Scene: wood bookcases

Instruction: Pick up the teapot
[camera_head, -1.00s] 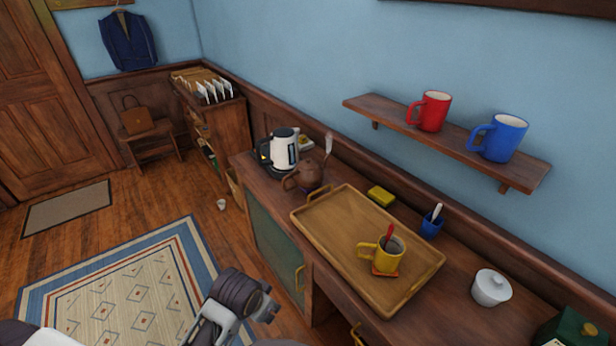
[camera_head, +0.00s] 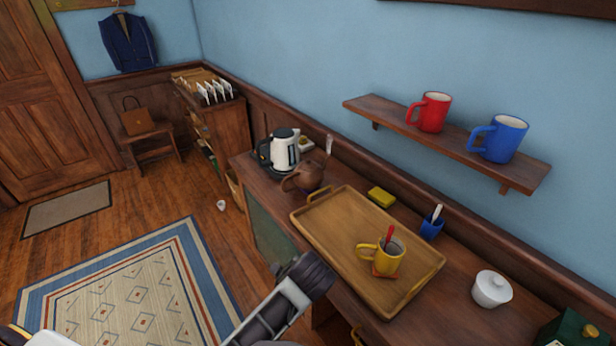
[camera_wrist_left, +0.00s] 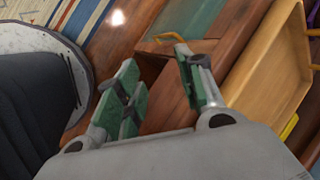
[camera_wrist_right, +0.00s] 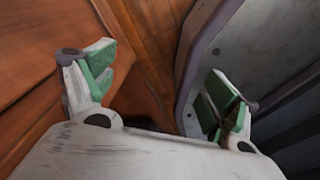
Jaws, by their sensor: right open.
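The brown teapot (camera_head: 307,177) stands upright on the wooden sideboard, between the white kettle and the tray, in the head view. I cannot make it out in either wrist view. My left arm reaches up from the bottom of the head view, in front of the sideboard and short of the teapot. My left gripper (camera_wrist_left: 157,75) is open and empty in the left wrist view, beside the cabinet front. My right gripper (camera_wrist_right: 162,77) is open and empty in the right wrist view, low near bare wood and away from the teapot.
The white kettle (camera_head: 284,150) stands close behind the teapot. A wooden tray (camera_head: 328,222) with a yellow mug (camera_head: 384,257) lies in front of it. A yellow sponge (camera_head: 381,197) and blue cup (camera_head: 431,227) are near the wall. A shelf (camera_head: 450,142) holds two mugs.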

